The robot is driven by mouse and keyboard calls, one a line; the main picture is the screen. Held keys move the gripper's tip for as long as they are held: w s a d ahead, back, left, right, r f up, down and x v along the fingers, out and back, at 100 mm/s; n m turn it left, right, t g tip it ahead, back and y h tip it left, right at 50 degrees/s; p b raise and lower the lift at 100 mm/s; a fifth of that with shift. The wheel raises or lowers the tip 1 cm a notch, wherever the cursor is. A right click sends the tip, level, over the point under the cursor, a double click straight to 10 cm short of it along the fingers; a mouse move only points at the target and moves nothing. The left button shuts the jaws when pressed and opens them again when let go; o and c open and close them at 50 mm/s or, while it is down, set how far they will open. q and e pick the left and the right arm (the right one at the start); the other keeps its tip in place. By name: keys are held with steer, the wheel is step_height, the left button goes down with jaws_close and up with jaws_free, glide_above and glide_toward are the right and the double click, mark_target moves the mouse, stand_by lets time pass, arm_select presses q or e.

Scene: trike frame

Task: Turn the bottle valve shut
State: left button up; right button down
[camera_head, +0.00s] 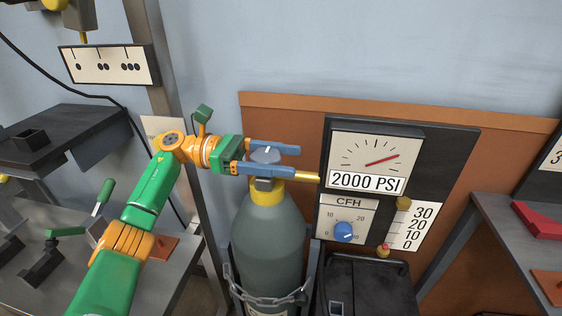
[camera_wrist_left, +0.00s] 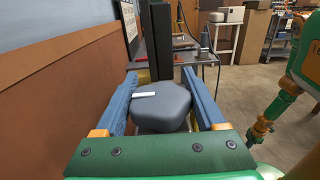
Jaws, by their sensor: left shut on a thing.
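The gas bottle (camera_head: 267,235) stands upright, grey-green with a yellow collar. Its valve knob (camera_head: 266,155) on top is grey with a white mark; the knob also shows in the left wrist view (camera_wrist_left: 160,103). My left gripper (camera_head: 278,160) reaches in from the left at the height of the knob, with one blue finger on each side of it. In the left wrist view the gripper (camera_wrist_left: 160,95) is shut on the knob, which sits between the fingers. The near finger hides part of the valve below the knob. My right gripper is not in the head view.
A gauge panel (camera_head: 376,162) reading 2000 PSI stands right of the bottle, with a blue CFH dial (camera_head: 343,231) below. A chain (camera_head: 262,302) wraps the bottle. A grey bench (camera_head: 160,280) is at left, and a table with a red part (camera_head: 540,220) at right.

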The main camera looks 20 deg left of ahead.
arm_select(q)
steer(key=shift+f, duration=0.1)
steer(key=o, duration=1.3)
steer(key=shift+d, duration=0.1)
steer(key=shift+o, duration=0.2)
step_height(320, 180, up, 3)
steer(key=s+d+r+b, duration=0.2)
steer(key=s+d+r, duration=0.3)
steer(key=s+r, duration=0.5)
steer(key=s, duration=0.3)
steer(key=shift+d, duration=0.2)
